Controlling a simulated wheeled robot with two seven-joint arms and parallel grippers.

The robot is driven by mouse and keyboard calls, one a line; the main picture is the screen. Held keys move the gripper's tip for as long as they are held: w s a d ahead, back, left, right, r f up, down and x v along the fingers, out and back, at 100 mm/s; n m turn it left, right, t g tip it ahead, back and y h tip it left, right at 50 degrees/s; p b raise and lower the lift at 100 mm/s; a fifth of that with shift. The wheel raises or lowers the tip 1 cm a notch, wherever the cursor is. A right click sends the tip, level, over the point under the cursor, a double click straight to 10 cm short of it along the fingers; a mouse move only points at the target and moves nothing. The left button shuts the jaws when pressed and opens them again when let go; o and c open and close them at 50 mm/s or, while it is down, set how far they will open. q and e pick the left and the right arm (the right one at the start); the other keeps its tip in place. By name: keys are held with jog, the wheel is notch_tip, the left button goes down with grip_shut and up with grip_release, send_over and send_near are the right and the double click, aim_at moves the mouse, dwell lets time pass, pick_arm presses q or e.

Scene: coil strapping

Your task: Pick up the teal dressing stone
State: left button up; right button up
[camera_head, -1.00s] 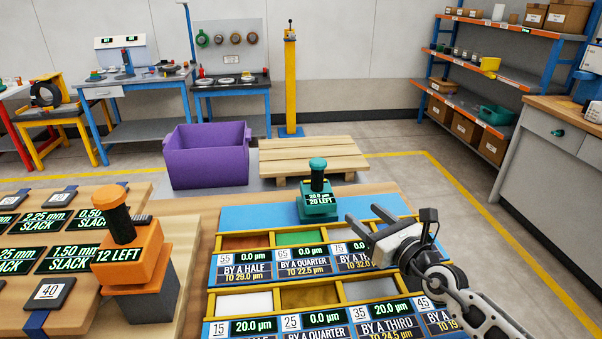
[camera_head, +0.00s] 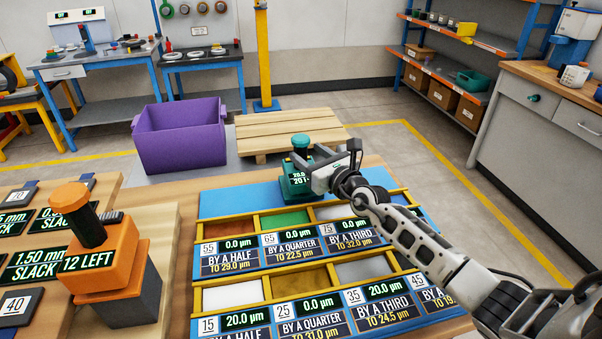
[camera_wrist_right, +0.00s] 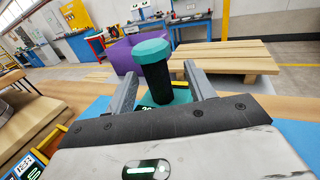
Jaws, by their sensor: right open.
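The teal dressing stone (camera_head: 292,181) stands upright on the blue surface at the back of the compartment rack. It has a teal block base, a dark handle and a teal cap. My right gripper (camera_head: 318,160) is at the stone, partly covering its base and label in the head view. In the right wrist view the stone's dark handle (camera_wrist_right: 159,82) stands between the two open fingers of the gripper (camera_wrist_right: 160,85), with a gap on each side. My left gripper is not in view.
The blue rack (camera_head: 225,202) with yellow dividers and labelled compartments lies in front of the stone. An orange block tool (camera_head: 110,255) stands at the left. A purple bin (camera_head: 180,140) and a wooden pallet (camera_head: 275,130) are behind.

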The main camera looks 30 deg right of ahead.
aim_at(304, 154)
jog(key=w, duration=0.1)
jog(key=w+b, duration=0.1)
jog(key=w+a+b, duration=0.1)
jog(key=w, duration=0.1)
jog(key=shift+f, duration=0.35)
jog(key=shift+w+a+r+b, duration=0.1)
jog(key=shift+w+r+b, duration=0.05)
jog(key=shift+w+b, duration=0.2)
jog(key=shift+s, duration=0.1)
grip_shut()
dwell(0.6)
jog(key=shift+r, duration=0.2)
